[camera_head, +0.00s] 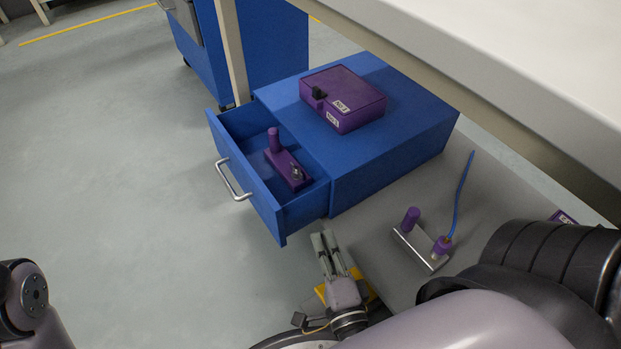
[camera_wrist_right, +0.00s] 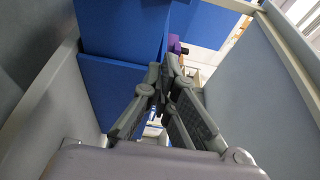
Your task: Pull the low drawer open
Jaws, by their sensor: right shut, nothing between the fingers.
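The low drawer (camera_head: 258,197) is a blue drawer in a low blue cabinet (camera_head: 400,120) under the pale table. It stands pulled out toward the left, with a silver bar handle (camera_head: 231,181) on its front. A purple block with an upright purple cylinder (camera_head: 284,166) lies inside it. My right gripper (camera_head: 325,243) is shut and empty, just below and right of the drawer's near corner, apart from the handle. In the right wrist view its fingers (camera_wrist_right: 168,72) meet near blue panels. My left gripper is outside the view.
A purple box (camera_head: 345,100) sits on the cabinet. A silver-and-purple tool with a blue cable (camera_head: 424,246) lies on the grey shelf (camera_head: 385,225). The table edge (camera_head: 480,95) overhangs on the right. The floor (camera_head: 110,160) left of the drawer is clear.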

